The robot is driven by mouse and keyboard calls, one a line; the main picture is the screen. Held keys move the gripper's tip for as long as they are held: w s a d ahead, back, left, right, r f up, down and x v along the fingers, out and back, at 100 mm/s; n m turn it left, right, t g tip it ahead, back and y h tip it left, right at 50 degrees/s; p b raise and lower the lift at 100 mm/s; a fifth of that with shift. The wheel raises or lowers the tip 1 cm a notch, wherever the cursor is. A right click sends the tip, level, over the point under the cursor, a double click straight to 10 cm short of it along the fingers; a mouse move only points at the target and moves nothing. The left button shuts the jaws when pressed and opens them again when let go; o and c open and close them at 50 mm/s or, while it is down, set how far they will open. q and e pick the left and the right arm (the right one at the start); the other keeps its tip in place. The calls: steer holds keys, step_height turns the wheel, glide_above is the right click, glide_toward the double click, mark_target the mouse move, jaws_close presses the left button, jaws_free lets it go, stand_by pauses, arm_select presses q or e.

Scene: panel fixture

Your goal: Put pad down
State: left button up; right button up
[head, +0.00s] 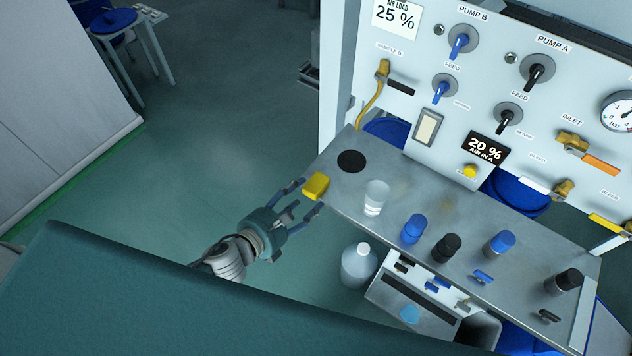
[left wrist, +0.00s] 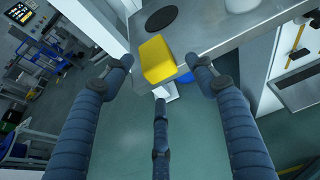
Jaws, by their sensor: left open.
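The yellow pad (head: 315,186) is a small block at the left front edge of the metal shelf. It also shows in the left wrist view (left wrist: 157,60), resting on the shelf corner and seeming to overhang the edge a little. My left gripper (head: 302,197) is open, its fingers spread around the near side of the pad. In the left wrist view my left gripper (left wrist: 165,72) shows a clear gap between each fingertip and the pad. My right gripper is not in view.
The metal shelf (head: 400,200) carries a black disc (head: 351,161), a clear cup (head: 376,197) and several blue- or black-capped bottles. The panel (head: 420,60) with valves and knobs stands behind. A large bottle (head: 359,264) stands below the shelf front. Open floor lies left.

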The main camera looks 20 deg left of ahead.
arm_select(q)
steer(key=shift+x, duration=1.05)
steer(key=shift+c, duration=0.3)
steer(key=shift+s, duration=0.1)
steer(key=c, duration=1.1)
steer(key=shift+f, duration=0.1)
step_height(320, 180, up, 20)
steer(key=p, duration=0.2)
steer(key=s+d+r+n+y+b, duration=0.3)
steer(key=d+r, duration=0.3)
steer(key=d, duration=0.2)
steer(key=shift+s+d+n+t+y+b, duration=0.2)
steer(key=shift+s+n+t+y+b, duration=0.2)
steer(key=shift+y, duration=0.3)
